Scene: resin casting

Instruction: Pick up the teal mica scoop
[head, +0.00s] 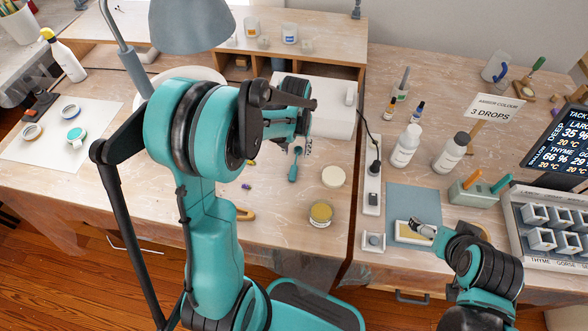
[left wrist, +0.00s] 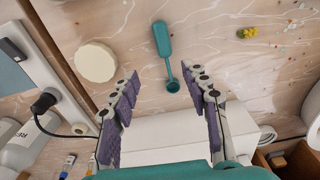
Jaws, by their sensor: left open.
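The teal scoop (head: 294,166) lies flat on the wooden table, its handle toward the front edge. In the left wrist view the scoop (left wrist: 161,40) lies with its small round bowl between the lines of my fingers. My left gripper (left wrist: 166,82) is open and empty, its purple-padded fingers spread on either side of the bowl end. In the head view my left gripper (head: 306,143) is just behind the scoop, partly hidden by my arm. My right gripper (head: 424,229) is at the blue mat, far right of the scoop; its jaws are too small to judge.
A cream disc (head: 333,177) and a gold-topped jar (head: 320,215) sit right of the scoop. A power strip (head: 371,187) with a plug lies beyond them. A white box (head: 325,106) stands behind. Small yellow bits lie left. Table in front of the scoop is mostly clear.

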